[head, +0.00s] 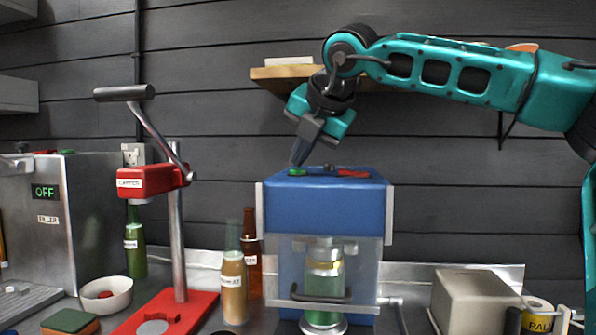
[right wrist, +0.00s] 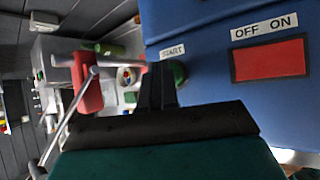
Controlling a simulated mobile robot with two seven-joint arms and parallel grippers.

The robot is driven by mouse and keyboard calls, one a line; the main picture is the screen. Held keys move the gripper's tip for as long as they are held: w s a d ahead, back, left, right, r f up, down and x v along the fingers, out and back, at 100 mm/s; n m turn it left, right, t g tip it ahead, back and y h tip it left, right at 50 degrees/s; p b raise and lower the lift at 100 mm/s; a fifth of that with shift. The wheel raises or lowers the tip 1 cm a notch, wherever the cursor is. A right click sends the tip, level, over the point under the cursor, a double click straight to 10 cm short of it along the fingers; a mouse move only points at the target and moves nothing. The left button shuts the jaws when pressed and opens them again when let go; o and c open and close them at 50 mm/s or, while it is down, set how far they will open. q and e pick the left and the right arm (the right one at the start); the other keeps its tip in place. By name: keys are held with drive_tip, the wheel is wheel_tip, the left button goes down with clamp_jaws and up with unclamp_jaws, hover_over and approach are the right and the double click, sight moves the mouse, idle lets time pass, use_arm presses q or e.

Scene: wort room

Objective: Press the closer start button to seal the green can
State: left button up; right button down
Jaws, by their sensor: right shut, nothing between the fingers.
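The closer (head: 335,208) is a blue box with a clear front guard and a dark handle. The green can (head: 324,285) stands upright behind the guard, below the metal head, partly hidden by the handle. The green start button (head: 297,172) is on the closer's top, left of a red switch (head: 353,173). My right gripper (head: 297,162) is shut and empty, pointing down with its tips at the button; I cannot tell whether they touch. In the right wrist view the button (right wrist: 180,73) shows beside the fingertips, near a START label (right wrist: 172,52). My left gripper is out of view.
A red lever capper (head: 145,181), a white bowl (head: 106,296) and several bottles stand left of the closer. A beige box (head: 474,302) stands to its right. A wooden shelf (head: 285,74) is on the wall behind my right arm. A filler reading OFF (head: 45,192) is far left.

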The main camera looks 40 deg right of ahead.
sight(302, 170)
drive_tip(key=shift+f, duration=0.15)
idle(0.3)
drive_tip(key=shift+r+p, duration=0.5)
drive_tip(key=shift+r, duration=0.3)
wheel_tip(302, 170, up, 5)
drive_tip(key=p, duration=0.4)
drive_tip(key=shift+r, duration=0.1)
idle(0.6)
